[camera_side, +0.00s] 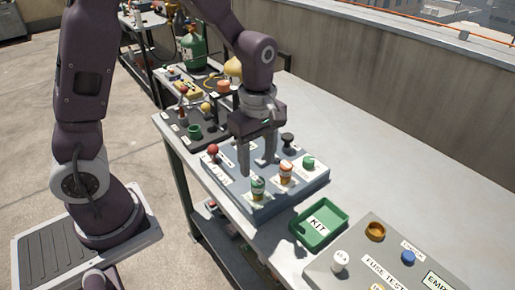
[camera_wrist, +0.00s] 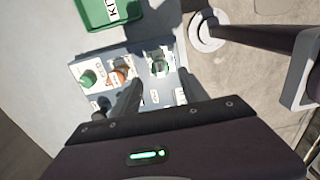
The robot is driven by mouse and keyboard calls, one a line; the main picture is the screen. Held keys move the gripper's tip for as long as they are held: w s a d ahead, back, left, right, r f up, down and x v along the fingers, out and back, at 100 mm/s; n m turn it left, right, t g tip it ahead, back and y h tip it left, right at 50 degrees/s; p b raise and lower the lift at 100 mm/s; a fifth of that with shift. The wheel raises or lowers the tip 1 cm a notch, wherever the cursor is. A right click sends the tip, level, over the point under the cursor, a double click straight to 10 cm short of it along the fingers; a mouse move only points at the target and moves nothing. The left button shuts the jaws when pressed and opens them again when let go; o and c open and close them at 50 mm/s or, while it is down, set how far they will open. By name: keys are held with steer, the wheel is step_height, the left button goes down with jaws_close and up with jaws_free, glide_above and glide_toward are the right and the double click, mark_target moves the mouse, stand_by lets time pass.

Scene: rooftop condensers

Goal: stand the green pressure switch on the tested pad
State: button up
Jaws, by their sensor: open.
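My gripper (camera_side: 258,165) is open and empty, pointing down over a blue-grey board (camera_side: 313,184). In the wrist view its fingertips (camera_wrist: 158,79) straddle the line to a green-and-white part (camera_wrist: 160,62), just beyond them. That part (camera_side: 258,186) stands upright at the board's front corner in the side view, just below the fingers. A second green part (camera_side: 308,162) is on the same board, also in the wrist view (camera_wrist: 88,78). I cannot tell which is the pressure switch. The board's labels are too small to read, so I cannot identify the tested pad.
An orange-and-white part (camera_side: 286,172) stands between the green ones. A red ball knob (camera_side: 213,149) and black knob (camera_side: 288,138) are also on the board. A green KIT tray (camera_side: 319,224) and a grey FUSE TEST panel (camera_side: 350,262) lie right. Bare bench shows behind.

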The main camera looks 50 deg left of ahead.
mark_target(258, 180)
steer(key=s+r+m+t, duration=0.3)
steer(key=s+r+m, duration=0.55)
steer(key=r, duration=0.45)
steer(key=s+r+m+t, duration=0.1)
steer(key=s+m+t, duration=0.1)
steer(key=s+m, duration=0.6)
steer(key=shift+a+r+m+t, duration=0.3)
steer(key=shift+a+r+m, duration=0.15)
steer(key=shift+m, duration=0.3)
